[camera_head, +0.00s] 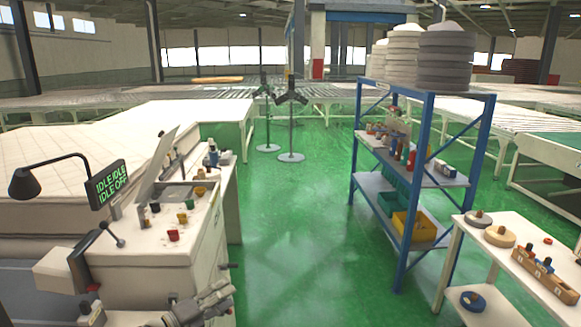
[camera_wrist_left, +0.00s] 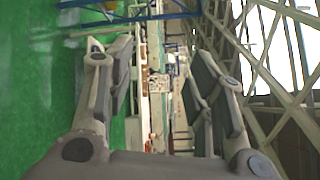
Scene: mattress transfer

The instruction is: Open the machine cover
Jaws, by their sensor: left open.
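The white machine (camera_head: 165,262) stands at the left in the head view, with red, yellow and green buttons on its top. A pale flat panel (camera_head: 158,165) stands tilted up at its back left; I cannot tell whether this is the cover. My left gripper (camera_head: 222,300) is at the bottom of the head view, low by the machine's near right side, apart from the tilted panel. In the left wrist view my left gripper (camera_wrist_left: 162,75) has its fingers wide apart, with nothing between them. My right gripper does not show.
A display (camera_head: 107,184) and a black lamp (camera_head: 28,181) stand left of the machine. A mattress (camera_head: 50,160) lies behind it. A blue shelf (camera_head: 400,190) and a white table (camera_head: 530,265) stand at the right. The green floor (camera_head: 290,220) between is clear.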

